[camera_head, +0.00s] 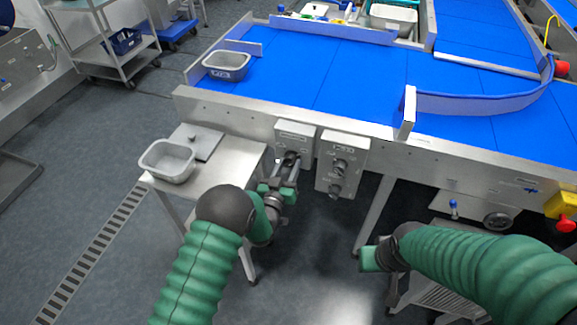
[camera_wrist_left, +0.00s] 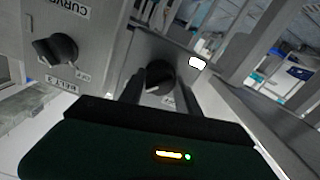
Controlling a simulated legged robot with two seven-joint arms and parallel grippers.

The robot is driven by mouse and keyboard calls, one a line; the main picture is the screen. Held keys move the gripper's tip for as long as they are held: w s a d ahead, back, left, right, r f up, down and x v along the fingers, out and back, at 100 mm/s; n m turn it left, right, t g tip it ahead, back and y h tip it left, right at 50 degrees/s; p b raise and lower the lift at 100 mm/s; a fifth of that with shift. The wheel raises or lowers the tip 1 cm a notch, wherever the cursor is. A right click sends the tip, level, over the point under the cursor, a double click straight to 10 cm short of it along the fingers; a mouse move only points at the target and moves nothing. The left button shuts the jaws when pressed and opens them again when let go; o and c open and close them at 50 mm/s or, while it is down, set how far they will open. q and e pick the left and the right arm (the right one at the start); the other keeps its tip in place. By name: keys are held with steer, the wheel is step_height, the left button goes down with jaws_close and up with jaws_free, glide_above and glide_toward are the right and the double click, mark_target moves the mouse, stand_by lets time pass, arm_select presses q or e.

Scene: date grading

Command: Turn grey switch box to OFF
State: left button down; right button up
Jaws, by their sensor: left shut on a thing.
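The left grey switch box (camera_head: 295,136) is mounted on the side of the blue conveyor and has one dark knob. My left gripper (camera_head: 290,162) reaches up to this box from below, its fingers shut on the knob. In the left wrist view the knob (camera_wrist_left: 159,76) sits between the two dark fingers; its pointer position is hard to read. A second grey switch box (camera_head: 343,158) with two dark knobs hangs just to the right; one of its knobs (camera_wrist_left: 56,49) shows in the left wrist view. My right gripper (camera_head: 371,258) is low at centre right, its fingers not clear.
A metal side table (camera_head: 228,160) with a grey tub (camera_head: 168,160) stands left of the boxes. Another grey tub (camera_head: 227,66) is on the blue belt (camera_head: 330,70). A red emergency button (camera_head: 566,226) is at far right. The floor at left is open.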

arm_select(q)
steer(key=shift+n, duration=0.3)
steer(key=n+b, duration=0.4)
steer(key=n, duration=1.3)
steer(key=shift+f, duration=0.15)
steer(key=shift+n, duration=0.3)
steer(key=c, duration=1.1)
jaws_free()
steer(key=shift+o, duration=1.2)
steer(key=shift+a, duration=0.1)
